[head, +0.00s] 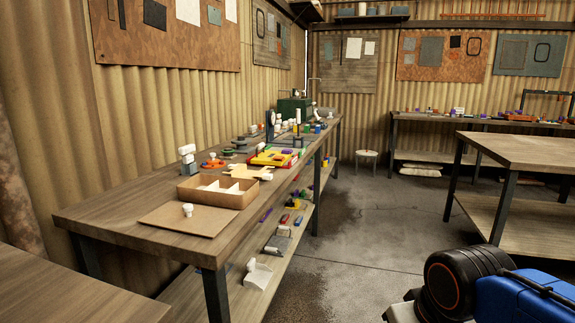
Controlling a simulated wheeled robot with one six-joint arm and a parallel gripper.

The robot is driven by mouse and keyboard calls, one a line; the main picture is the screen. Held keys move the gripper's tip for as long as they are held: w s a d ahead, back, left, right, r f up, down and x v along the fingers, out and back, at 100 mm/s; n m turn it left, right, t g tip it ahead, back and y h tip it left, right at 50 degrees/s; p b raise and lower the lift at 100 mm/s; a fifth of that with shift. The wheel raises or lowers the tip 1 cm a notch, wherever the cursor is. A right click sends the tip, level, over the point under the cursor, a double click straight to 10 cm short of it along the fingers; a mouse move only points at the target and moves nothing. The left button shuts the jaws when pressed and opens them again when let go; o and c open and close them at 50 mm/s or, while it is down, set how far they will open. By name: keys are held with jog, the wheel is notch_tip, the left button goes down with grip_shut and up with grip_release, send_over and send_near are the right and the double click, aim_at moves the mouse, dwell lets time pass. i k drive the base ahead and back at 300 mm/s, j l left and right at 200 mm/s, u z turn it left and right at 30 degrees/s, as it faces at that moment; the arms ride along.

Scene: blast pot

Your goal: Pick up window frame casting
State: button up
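I cannot make out the window frame casting for certain at this distance. A dark upright ring-like piece (270,125) stands toward the far end of the long workbench (110,215), too small to identify. Small white pieces are on and near that bench, including one (188,210) on a flat brown board and a taller one (187,158) behind the cardboard box. Part of my arm shows at the lower right, in blue, black and grey. My gripper's fingers are not in view.
An open, divided cardboard box (218,194) and a flat brown board (185,222) lie on the long bench. Its lower shelf (200,290) holds several small things. Another table (525,150) stands at right. Open concrete floor (365,235) lies between them.

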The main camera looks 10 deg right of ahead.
aim_at(265, 158)
jog(key=i+l+u, duration=0.1)
jog(key=i+u, duration=0.15)
jog(key=i+l+u, duration=0.2)
jog(key=u, duration=0.2)
jog(key=i+l+u, duration=0.15)
jog(key=l+u, duration=0.2)
